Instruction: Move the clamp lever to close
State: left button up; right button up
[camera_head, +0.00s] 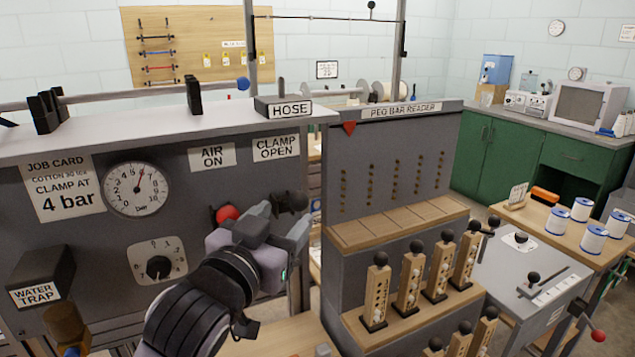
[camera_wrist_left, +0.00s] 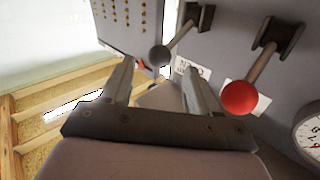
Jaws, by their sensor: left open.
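The clamp lever, a black-knobbed lever (camera_head: 298,201), is on the grey panel below the "CLAMP OPEN" sign (camera_head: 276,148). In the left wrist view its dark ball (camera_wrist_left: 160,56) lies just beyond my fingertips, roughly in line with the gap. My left gripper (camera_head: 281,219) is open and empty, in front of the panel; it also shows in the left wrist view (camera_wrist_left: 157,78). Whether a finger touches the knob I cannot tell. My gripper partly hides the lever in the head view. My right gripper is not in view.
A red-knobbed lever (camera_head: 228,213) sits close to the left, under the "AIR ON" sign (camera_head: 212,155); it also shows in the left wrist view (camera_wrist_left: 239,97). A pressure gauge (camera_head: 136,189) and dial (camera_head: 158,267) are further left. The peg bar reader (camera_head: 400,160) stands to the right.

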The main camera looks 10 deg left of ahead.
pick_arm(q)
jog(key=shift+w+d+r, duration=0.15)
jog(key=shift+w, duration=0.5)
jog(key=shift+w+d+r, duration=0.1)
jog(key=shift+w+d, duration=0.05)
jog(key=shift+w, duration=0.45)
jog(key=shift+w+d+p, duration=0.15)
jog(key=shift+w+d, duration=0.05)
jog(key=shift+w, duration=0.75)
jog(key=shift+w+d+p, duration=0.15)
jog(key=shift+w+d, duration=0.05)
jog(key=shift+w, duration=0.7)
jog(key=shift+w+d+p, duration=0.15)
jog(key=shift+w+d, duration=0.05)
jog(key=shift+w, duration=0.75)
jog(key=shift+f, duration=0.1)
grip_shut()
